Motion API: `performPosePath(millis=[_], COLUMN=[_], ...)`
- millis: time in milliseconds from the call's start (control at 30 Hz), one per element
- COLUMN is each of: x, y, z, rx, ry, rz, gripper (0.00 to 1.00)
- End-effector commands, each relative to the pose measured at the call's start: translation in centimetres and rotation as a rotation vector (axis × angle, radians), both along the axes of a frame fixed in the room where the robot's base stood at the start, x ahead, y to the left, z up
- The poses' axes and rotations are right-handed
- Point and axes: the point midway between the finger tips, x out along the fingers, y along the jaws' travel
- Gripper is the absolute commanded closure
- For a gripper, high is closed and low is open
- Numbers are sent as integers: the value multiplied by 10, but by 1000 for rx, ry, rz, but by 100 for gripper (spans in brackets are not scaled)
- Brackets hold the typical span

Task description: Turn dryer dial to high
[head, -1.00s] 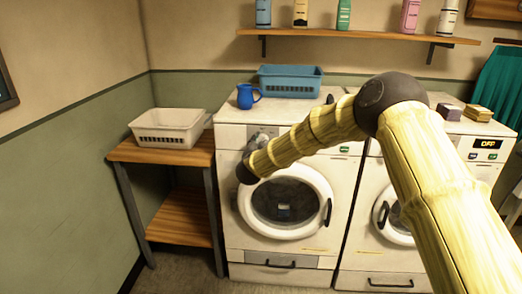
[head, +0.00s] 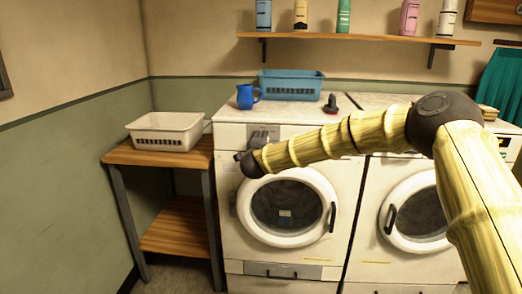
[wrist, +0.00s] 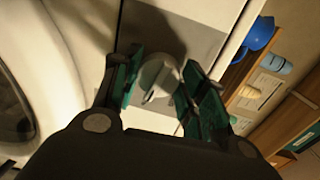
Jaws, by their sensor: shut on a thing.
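The dial (wrist: 158,80) is a pale round knob with a raised grip, in the wrist view, on a grey panel (wrist: 190,30). My gripper (wrist: 160,76) has its green-padded fingers on either side of the dial and is shut on it. In the head view the gripper (head: 243,157) is small and dark, at the upper left front of the left white machine (head: 235,200), just below its grey panel (head: 263,131). The dial is not clearly visible there, and its setting cannot be read.
A round door (head: 285,207) lies just below my arm. A blue mug (head: 244,97), a blue basket (head: 290,84) and a small dark red-based object (head: 331,104) stand on top. A white basket (head: 165,131) sits on the side table (head: 120,153). A second machine (head: 375,190) stands right.

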Motion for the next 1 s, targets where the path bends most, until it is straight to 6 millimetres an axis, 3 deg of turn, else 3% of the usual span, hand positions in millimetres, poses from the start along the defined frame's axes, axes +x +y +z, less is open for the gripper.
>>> performPosePath(millis=[600, 1000], x=[0, 0], y=[-3, -4], z=[-5, -2], rx=[573, 813], ry=[-9, -13], rz=[-1, -2], gripper=[82, 82])
